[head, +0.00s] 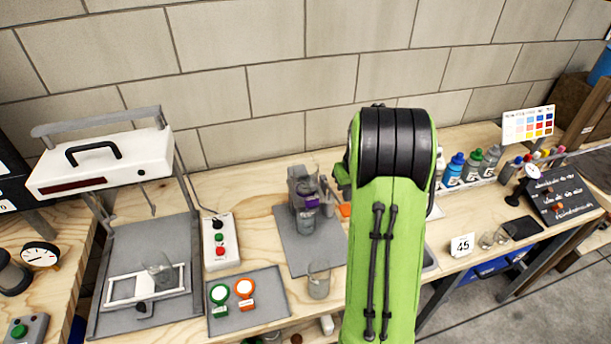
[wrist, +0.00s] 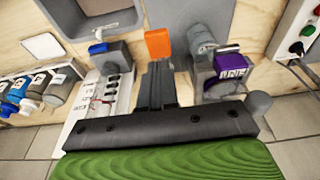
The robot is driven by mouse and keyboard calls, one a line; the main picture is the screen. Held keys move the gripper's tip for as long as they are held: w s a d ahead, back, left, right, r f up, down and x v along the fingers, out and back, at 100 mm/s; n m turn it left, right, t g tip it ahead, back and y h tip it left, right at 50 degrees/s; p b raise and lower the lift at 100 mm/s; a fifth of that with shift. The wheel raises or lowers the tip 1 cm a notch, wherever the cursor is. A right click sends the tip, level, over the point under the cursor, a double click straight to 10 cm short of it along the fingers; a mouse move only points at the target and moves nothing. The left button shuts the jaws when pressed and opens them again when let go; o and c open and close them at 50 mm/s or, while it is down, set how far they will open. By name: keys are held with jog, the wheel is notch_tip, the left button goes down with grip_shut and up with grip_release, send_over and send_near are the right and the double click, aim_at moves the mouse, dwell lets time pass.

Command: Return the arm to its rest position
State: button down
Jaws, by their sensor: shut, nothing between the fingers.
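My green arm (head: 388,240) rises across the middle of the head view and bends at a black ribbed joint. It hides most of my gripper there. In the wrist view my gripper (wrist: 158,68) shows as two dark fingers pressed together, with nothing held between them. An orange piece (wrist: 158,42) shows just beyond the fingertips; I cannot tell whether they touch it. In the head view an orange piece (head: 345,210) lies beside the arm on the bench. A grey device with a purple labelled part (wrist: 230,66) stands right of the fingers in the wrist view.
The wooden bench (head: 250,190) runs along a block wall. A white-topped press frame (head: 105,160) and a button box (head: 220,240) stand left. A glass (head: 319,281) stands near the front. Bottles (head: 472,165) and a 45 card (head: 462,245) are right.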

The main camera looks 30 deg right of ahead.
notch_tip(320, 180, up, 3)
jog(key=shift+r+p, duration=0.1)
jog(key=shift+p, duration=0.8)
jog(key=s+a+r+n+t, duration=0.1)
jog(key=s+a+r, duration=0.2)
jog(key=a+r, duration=0.45)
jog(key=s+a+r+n+t, duration=0.1)
jog(key=s+a+r, duration=0.35)
jog(key=a, duration=0.55)
jog(key=s+a+n+t, duration=0.1)
jog(key=s+a, duration=0.7)
jog(key=s, duration=0.4)
jog(key=shift+s+a+r+y, duration=0.2)
jog(key=shift+a+r+y, duration=0.05)
jog(key=shift+a+y, duration=0.05)
